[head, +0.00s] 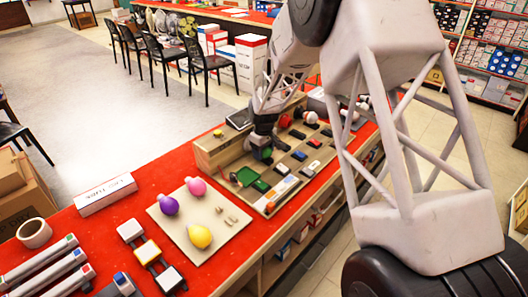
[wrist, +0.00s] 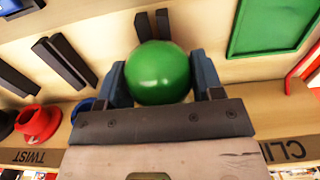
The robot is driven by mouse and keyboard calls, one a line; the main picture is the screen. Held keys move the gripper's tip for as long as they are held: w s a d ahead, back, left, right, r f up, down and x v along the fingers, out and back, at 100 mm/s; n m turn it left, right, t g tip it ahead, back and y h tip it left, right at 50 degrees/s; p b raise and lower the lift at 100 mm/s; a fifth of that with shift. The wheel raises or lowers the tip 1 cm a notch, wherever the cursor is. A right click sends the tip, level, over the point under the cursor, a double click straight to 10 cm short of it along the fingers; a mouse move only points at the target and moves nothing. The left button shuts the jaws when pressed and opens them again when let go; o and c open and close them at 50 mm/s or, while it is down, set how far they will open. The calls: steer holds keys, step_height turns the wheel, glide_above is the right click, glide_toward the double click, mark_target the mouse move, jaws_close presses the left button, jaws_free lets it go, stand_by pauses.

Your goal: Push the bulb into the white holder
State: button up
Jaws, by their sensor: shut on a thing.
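My gripper (head: 262,146) is over the far left part of the wooden display box. The wrist view shows its two blue-grey fingers (wrist: 160,84) shut on a round green bulb (wrist: 158,72), one finger on each side. The bulb's lower end is hidden by the gripper. In the head view a bit of the green bulb (head: 267,153) shows by the fingers. White-topped blocks, one at the left (head: 130,231) and one nearer (head: 170,279), stand on the red table, away from the gripper. I cannot tell whether either is the white holder.
The wooden box (head: 208,153) holds switches and a green panel (wrist: 270,25). A red holder (wrist: 38,123) is left of the gripper. Purple (head: 168,204), pink (head: 196,186) and yellow (head: 200,236) bulbs lie on a pale board (head: 232,226). A white sign (head: 105,194) stands beyond.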

steer(key=shift+w+a, duration=0.1)
steer(key=shift+a, duration=0.05)
steer(key=o, duration=1)
steer(key=shift+r, duration=3.9)
